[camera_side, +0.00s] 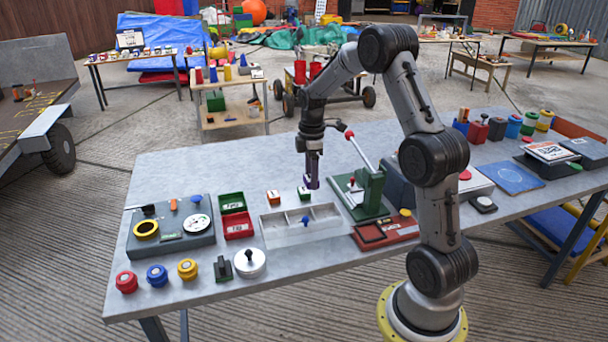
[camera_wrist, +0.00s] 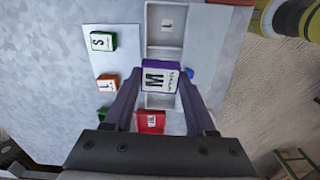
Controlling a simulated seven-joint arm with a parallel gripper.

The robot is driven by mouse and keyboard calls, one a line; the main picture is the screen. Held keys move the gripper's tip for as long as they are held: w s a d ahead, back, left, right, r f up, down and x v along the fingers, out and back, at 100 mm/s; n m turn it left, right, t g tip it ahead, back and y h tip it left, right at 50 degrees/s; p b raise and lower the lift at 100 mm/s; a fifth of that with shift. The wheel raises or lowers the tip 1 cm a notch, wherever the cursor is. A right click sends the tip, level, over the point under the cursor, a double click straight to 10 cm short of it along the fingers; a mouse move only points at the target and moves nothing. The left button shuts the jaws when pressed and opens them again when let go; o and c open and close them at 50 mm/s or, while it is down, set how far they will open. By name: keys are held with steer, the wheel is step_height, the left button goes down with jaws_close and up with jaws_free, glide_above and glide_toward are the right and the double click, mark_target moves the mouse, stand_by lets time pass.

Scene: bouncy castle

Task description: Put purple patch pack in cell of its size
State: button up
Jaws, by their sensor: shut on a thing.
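The purple patch pack (camera_wrist: 160,77) bears a large M on its white face. My gripper (camera_wrist: 161,84) is shut on it, with one finger on each side. In the side view my gripper (camera_side: 312,183) holds the purple pack (camera_side: 311,185) above the table, behind the pale tray (camera_side: 305,236). The tray has several cells in a row. In the wrist view the tray (camera_wrist: 150,50) shows a cell label (camera_wrist: 167,25) that looks like an L; the pack and gripper hide part of the tray. A green pack (camera_wrist: 103,41) marked S and an orange pack (camera_wrist: 107,83) marked L lie beside it.
A blue knob (camera_side: 305,220) is at the tray. Green (camera_side: 232,203) and red (camera_side: 238,226) boxes stand left of the tray. A green lever press (camera_side: 368,188) stands close to its right. Bare table lies behind the packs.

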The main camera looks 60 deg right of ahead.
steer(key=shift+s+a+r, duration=0.3)
steer(key=shift+s+r, duration=0.05)
steer(key=shift+s, duration=0.15)
steer(key=shift+r, duration=1.95)
